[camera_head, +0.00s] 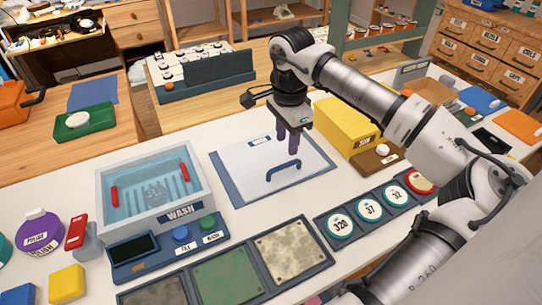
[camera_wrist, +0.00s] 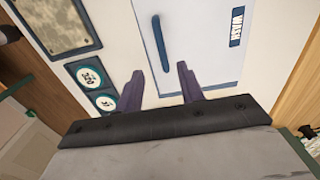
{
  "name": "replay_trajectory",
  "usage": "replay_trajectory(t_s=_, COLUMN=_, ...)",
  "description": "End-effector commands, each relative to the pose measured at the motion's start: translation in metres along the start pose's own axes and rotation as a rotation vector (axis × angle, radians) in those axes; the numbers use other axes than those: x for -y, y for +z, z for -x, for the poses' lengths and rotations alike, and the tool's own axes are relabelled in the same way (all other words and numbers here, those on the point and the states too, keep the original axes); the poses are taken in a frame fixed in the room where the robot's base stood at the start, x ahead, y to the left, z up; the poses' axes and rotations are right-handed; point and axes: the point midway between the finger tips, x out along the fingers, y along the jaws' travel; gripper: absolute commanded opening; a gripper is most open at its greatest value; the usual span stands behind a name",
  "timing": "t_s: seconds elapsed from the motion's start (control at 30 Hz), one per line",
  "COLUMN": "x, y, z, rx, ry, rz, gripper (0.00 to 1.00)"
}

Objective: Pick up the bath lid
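The bath lid, a white flat panel (camera_head: 247,170) with a blue handle (camera_head: 284,170), lies on a blue-edged base on the white table, right of the wash bath (camera_head: 152,190). In the wrist view, the lid (camera_wrist: 200,60) shows its handle (camera_wrist: 161,43) and a WASH label. My gripper (camera_head: 288,147) is above the lid, just behind the handle in the head view. Its two purple fingers are apart and empty; they also show in the wrist view (camera_wrist: 160,70), where the handle lies beyond the fingertips. I see no contact with the handle.
A yellow box (camera_head: 345,127) stands close to the right of the lid. A panel with round number dials (camera_head: 370,211) lies in front right. Textured tiles (camera_head: 225,275) lie in front. The bath's control panel (camera_head: 165,250) is at the left front.

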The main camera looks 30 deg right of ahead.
Motion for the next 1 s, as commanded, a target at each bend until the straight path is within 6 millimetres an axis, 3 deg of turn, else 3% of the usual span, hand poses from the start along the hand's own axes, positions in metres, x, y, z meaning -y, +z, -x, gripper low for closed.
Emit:
replay_trajectory(t_s=0.13, x=0.000, y=0.000, z=-0.021, rx=0.002, ry=0.000, rz=0.000, gripper=0.38)
replay_trajectory(t_s=0.37, x=0.001, y=0.001, z=-0.037, rx=0.003, ry=0.000, rz=-0.001, gripper=0.38)
replay_trajectory(t_s=0.63, x=0.003, y=0.003, z=-0.075, rx=0.003, ry=0.000, rz=0.000, gripper=0.38)
replay_trajectory(t_s=0.93, x=0.003, y=0.002, z=-0.082, rx=0.001, ry=-0.002, rz=0.000, gripper=0.38)
replay_trajectory(t_s=1.0, x=0.003, y=0.002, z=-0.082, rx=0.001, ry=-0.002, rz=0.000, gripper=0.30)
